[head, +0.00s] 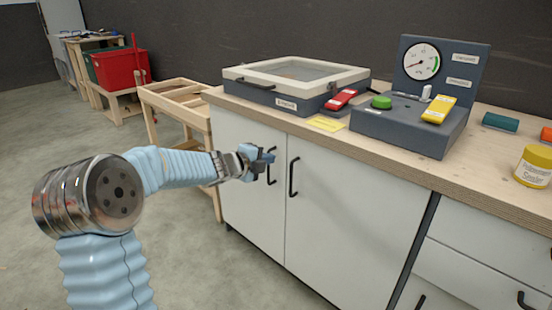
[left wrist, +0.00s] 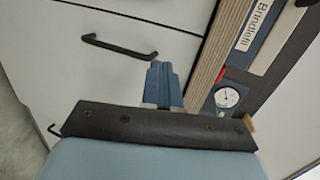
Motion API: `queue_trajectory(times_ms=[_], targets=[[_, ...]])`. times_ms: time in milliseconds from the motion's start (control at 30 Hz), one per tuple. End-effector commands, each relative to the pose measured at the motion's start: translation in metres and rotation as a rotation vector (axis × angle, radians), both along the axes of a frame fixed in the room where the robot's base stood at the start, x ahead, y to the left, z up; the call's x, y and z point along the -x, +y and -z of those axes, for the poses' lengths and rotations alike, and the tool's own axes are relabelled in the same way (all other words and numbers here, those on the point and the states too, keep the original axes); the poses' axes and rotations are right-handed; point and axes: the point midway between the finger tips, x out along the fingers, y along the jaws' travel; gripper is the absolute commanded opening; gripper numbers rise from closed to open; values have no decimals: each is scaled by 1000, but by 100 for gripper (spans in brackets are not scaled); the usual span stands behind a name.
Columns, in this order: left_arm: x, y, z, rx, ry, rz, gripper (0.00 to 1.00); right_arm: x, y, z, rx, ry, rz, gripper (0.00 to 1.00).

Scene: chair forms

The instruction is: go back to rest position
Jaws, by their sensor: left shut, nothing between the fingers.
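My left gripper (head: 262,160) shows in the head view in front of the white cabinet doors (head: 245,199), close to the black handle of the left door (head: 271,166). I cannot tell whether it touches that handle. In the left wrist view its blue fingers (left wrist: 161,82) are together with nothing between them. A black handle (left wrist: 118,47) lies just beyond the fingertips there. Both cabinet doors look closed. My right gripper is in neither view.
The workbench (head: 395,149) carries a lidded frame box (head: 293,74), a gauge console (head: 440,70) and a yellow jar (head: 534,166). Drawers (head: 475,272) are at the lower right. A wooden rack (head: 178,101) stands left of the bench. The floor at left is open.

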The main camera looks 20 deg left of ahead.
Motion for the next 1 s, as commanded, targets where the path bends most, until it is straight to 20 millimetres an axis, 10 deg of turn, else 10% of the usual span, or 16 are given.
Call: queue_trajectory(times_ms=[567, 767, 1000], targets=[[35, 3, 7, 63, 40, -8, 0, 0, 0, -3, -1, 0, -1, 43], [42, -58, 124, 472, 317, -124, 0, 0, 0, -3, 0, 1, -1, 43], [127, -153, 295, 1001, 830, -515, 0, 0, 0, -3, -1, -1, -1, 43]])
